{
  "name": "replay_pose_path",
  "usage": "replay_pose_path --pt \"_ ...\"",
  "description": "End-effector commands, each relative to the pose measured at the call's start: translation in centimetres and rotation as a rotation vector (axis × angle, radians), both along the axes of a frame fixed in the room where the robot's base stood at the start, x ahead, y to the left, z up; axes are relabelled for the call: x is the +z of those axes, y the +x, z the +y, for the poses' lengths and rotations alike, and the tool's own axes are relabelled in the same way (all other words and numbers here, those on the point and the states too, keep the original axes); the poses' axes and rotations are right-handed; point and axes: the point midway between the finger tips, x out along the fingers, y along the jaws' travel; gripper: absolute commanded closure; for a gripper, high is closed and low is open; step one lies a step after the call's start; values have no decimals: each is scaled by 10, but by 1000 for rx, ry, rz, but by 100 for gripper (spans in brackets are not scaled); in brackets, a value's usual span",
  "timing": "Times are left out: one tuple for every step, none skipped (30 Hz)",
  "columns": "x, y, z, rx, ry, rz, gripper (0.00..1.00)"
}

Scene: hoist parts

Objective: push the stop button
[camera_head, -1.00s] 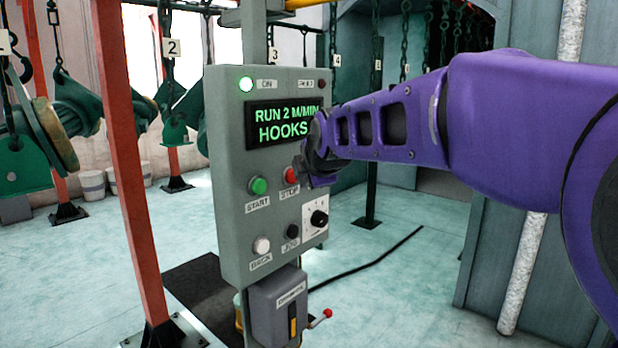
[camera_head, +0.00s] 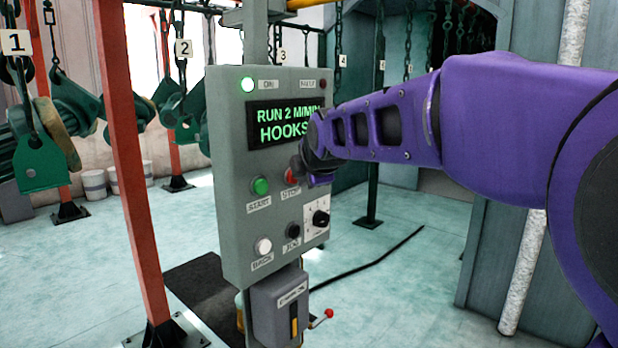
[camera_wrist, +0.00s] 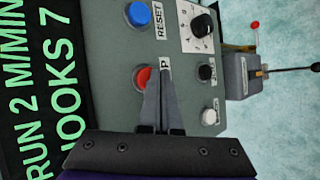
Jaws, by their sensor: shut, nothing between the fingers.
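The red stop button (camera_head: 291,176) is on the grey control panel (camera_head: 237,215), right of the green start button (camera_head: 261,186). My purple arm reaches in from the right, and my gripper (camera_head: 300,170) is at the panel face by the stop button, covering part of it. In the wrist view the stop button (camera_wrist: 141,77) shows beside the shut fingertips (camera_wrist: 160,72), which overlap its edge and its label. The fingers are together and empty. I cannot tell whether they touch the button. The display (camera_head: 287,121) reads "RUN 2 M/MIN" and "HOOKS", with a 7 in the wrist view.
A blue reset button (camera_wrist: 138,14), a black dial (camera_head: 320,218), a black jog button (camera_head: 292,231) and a white button (camera_head: 263,246) sit close by. A grey box (camera_head: 280,305) is below. Green hoist parts (camera_head: 42,165) hang at left by a red post (camera_head: 128,170).

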Motion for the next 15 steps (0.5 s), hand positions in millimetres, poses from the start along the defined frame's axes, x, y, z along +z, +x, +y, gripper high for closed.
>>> replay_pose_path --pt "0 0 0 0 0 0 100" --pt "0 0 0 0 0 0 100" --pt "0 0 0 0 0 0 100" --pt "0 1 1 0 0 0 100" --pt "0 1 1 0 0 0 100" --pt "0 1 1 0 0 0 100" --pt "0 1 2 0 0 0 100" --pt "0 1 2 0 0 0 100" --pt "0 2 2 0 0 0 100" --pt "0 2 3 0 0 0 100" --pt "0 2 3 0 0 0 100" --pt "0 2 3 0 0 0 100" --pt "0 3 4 0 0 0 100" --pt "0 3 4 0 0 0 100" --pt "0 3 4 0 0 0 100"
